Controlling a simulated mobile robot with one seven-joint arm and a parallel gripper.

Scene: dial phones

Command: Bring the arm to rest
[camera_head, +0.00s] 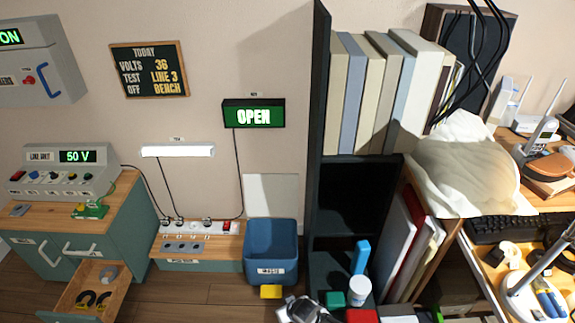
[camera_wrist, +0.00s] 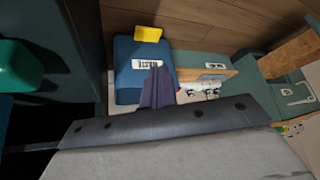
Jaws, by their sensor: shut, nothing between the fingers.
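My gripper (camera_wrist: 157,76) shows in the wrist view as dark fingers held together in front of the blue bin, with nothing between them. The grey and black wrist housing fills the lower part of that view. In the head view a grey and black part of my arm shows at the bottom edge, in front of the blue bin and left of the dark shelf. The rest of the arm is out of view there.
The blue bin (camera_head: 271,250) stands on the floor, a yellow block (camera_head: 271,291) before it. The dark shelf (camera_head: 318,120) rises close on the right. A drawer (camera_head: 88,300) stands open at lower left. A low bench (camera_head: 190,264) holds a power strip (camera_head: 199,228).

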